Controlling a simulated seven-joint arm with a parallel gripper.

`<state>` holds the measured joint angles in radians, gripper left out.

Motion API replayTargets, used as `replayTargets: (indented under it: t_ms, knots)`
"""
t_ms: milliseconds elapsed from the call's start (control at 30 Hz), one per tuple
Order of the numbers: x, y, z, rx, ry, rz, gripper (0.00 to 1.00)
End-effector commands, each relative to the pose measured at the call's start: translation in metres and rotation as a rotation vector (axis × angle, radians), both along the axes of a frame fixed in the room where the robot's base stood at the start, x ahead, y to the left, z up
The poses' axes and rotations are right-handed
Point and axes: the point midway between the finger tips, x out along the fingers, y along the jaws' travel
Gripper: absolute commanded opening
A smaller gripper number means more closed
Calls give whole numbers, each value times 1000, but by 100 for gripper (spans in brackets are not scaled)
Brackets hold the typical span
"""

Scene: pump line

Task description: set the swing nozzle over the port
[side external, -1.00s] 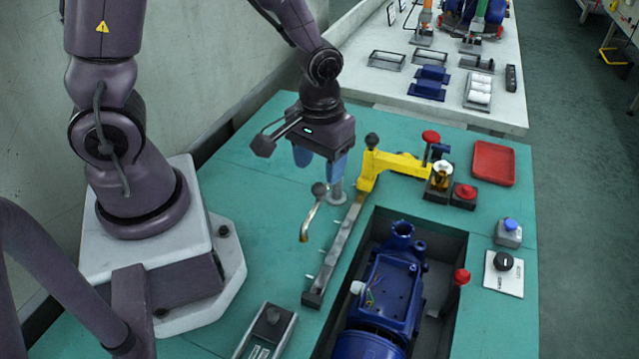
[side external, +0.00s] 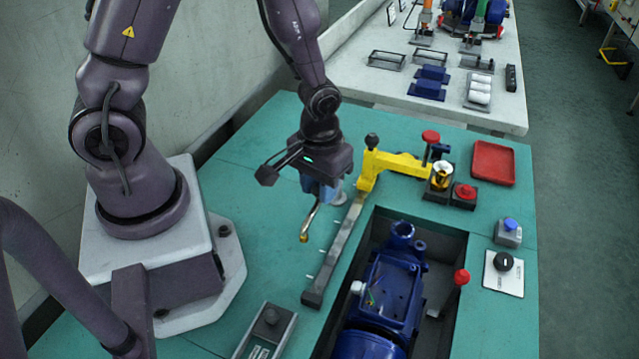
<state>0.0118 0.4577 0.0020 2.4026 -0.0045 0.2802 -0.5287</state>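The swing nozzle (side external: 309,223) is a thin curved metal tube with a brass tip, hanging low over the teal bench left of the long grey bar. Its tip points down at bare bench, apart from the blue pump body (side external: 392,285). A round upright opening (side external: 402,230) at the pump's far end looks like the port. My gripper (side external: 322,192) is at the nozzle's upper end, with its blue fingers pointing down around where the knob was seen. The knob is hidden, and I cannot tell whether the fingers grip it.
The pump sits in a recess with a red-knobbed lever (side external: 461,277) at right. A red tray (side external: 493,163) lies behind. Bench left of the nozzle is clear.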

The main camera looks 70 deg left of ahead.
Motion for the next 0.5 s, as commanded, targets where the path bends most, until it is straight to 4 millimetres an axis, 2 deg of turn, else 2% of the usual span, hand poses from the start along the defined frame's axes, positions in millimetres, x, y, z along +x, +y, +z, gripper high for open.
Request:
replayTargets:
  t_ms: [267,500]
  knots:
    - [1,-1,0,0,0,17,0]
    - [8,-8,0,1,3,118,0]
